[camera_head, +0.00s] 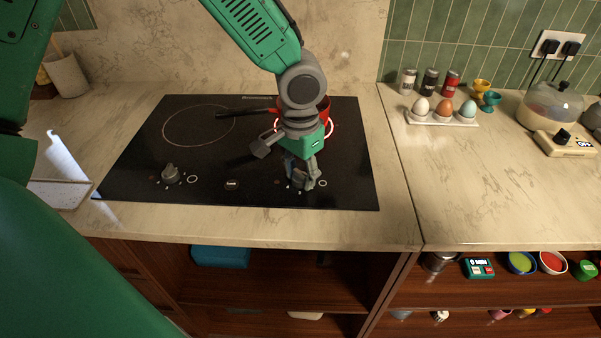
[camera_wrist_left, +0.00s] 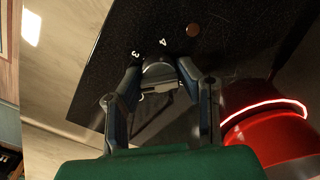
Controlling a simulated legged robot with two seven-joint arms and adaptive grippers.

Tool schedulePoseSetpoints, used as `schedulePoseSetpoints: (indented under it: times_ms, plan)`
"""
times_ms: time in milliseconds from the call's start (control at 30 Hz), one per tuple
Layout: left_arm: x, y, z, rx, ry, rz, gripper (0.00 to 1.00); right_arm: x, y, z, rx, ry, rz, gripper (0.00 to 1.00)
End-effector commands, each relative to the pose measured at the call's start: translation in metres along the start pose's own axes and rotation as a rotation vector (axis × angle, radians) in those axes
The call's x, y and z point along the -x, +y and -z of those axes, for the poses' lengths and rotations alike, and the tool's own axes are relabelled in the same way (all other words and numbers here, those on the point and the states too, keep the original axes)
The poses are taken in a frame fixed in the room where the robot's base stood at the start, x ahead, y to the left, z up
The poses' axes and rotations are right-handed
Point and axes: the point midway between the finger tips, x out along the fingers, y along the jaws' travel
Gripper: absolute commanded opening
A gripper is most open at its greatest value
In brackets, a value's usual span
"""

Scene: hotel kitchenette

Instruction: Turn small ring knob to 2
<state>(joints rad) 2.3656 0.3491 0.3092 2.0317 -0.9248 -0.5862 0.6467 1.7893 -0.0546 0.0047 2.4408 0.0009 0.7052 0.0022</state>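The black hob (camera_head: 130,155) has two grey knobs near its front edge. The right knob (camera_wrist_left: 158,72), beside the smaller glowing ring, is largely hidden by my gripper in the head view. The wrist view shows it between my fingertips, with the figures 3 and 4 printed beside it. My left gripper (camera_head: 301,180) points down at this knob; it also shows in the wrist view (camera_wrist_left: 160,70). Its fingers stand apart on either side of the knob; contact is unclear. The knob's pointer setting cannot be read. My right gripper is not in view.
A red pan (camera_head: 323,107) sits on the red-glowing ring (camera_head: 331,128) just behind my gripper. The left knob (camera_head: 170,173) stands apart. An egg tray (camera_head: 440,121) and an egg cooker (camera_head: 550,105) are on the right counter, whose front is clear.

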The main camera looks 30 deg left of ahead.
Motion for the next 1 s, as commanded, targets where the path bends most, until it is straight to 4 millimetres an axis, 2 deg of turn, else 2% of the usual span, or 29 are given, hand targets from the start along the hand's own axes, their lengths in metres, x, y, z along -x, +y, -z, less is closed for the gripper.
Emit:
schedulePoseSetpoints:
  times_ms: [167,500,767,800,833,1000]
  plan:
    - [0.0,-0.003,-0.001,0.02,-0.004,0.009,0.02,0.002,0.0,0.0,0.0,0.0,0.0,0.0]
    - [0.0,-0.003,0.0,0.199,-0.004,0.008,0.02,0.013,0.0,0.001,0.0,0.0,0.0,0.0]
    - [-0.001,-0.002,0.0,0.202,-0.002,0.005,0.02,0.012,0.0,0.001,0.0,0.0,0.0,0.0]
    - [-0.001,-0.002,0.0,0.202,-0.002,0.005,0.41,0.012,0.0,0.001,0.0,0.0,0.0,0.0]
    - [-0.001,-0.002,0.0,0.202,-0.002,0.005,0.51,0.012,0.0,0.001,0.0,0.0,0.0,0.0]
    - [-0.001,-0.002,0.0,0.201,-0.002,0.005,0.51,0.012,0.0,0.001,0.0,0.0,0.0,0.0]
